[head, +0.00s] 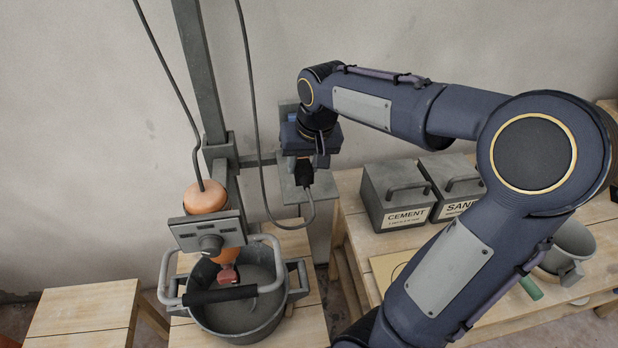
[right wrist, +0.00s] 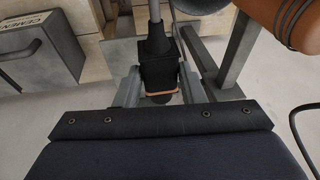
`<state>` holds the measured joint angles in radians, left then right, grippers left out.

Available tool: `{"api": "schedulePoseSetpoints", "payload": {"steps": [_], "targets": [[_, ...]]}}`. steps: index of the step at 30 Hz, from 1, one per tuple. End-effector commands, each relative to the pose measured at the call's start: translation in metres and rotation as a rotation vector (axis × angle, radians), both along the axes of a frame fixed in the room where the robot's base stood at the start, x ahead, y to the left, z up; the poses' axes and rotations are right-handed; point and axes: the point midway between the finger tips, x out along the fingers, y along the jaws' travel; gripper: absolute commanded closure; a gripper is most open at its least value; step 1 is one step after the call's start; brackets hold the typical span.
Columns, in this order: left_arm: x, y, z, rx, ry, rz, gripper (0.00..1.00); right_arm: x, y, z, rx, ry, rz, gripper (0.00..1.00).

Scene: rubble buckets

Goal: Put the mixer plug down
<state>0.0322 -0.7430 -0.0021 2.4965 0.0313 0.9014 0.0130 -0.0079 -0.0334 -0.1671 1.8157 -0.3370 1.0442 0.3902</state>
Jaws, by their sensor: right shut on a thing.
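The mixer plug (head: 303,174) is a small black block with a grey cable leaving its end. My right gripper (head: 304,160) is shut on it, in front of the grey post at the wall. In the right wrist view the black plug (right wrist: 158,70) sits between the two grey fingers (right wrist: 158,88), with an orange-brown edge at its lower end. The cable (head: 312,215) loops down from the plug and runs up past the mixer stand. I cannot tell whether the plug touches the post. My left gripper is not in view.
The orange mixer (head: 206,198) hangs on its stand over a dark bucket (head: 240,318). Grey CEMENT (head: 397,198) and SAND (head: 452,187) boxes stand on the wooden bench at right. A grey box-like post (head: 318,205) stands below the gripper. A wooden stool (head: 85,310) is at left.

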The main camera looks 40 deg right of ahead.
Motion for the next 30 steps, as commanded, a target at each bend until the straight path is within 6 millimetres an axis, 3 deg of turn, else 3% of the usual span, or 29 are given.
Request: {"api": "schedulePoseSetpoints", "payload": {"steps": [5,14,18,30], "targets": [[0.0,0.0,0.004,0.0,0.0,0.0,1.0,0.007,-0.009,-0.008,-0.002,0.004,-0.006,0.91],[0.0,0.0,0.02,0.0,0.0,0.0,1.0,0.063,-0.059,-0.041,-0.002,0.005,-0.007,0.91],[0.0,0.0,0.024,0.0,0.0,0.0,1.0,0.079,-0.072,-0.07,-0.001,0.006,-0.005,0.91],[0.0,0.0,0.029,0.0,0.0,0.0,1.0,0.098,-0.088,-0.104,-0.002,0.002,-0.003,0.92]]}}
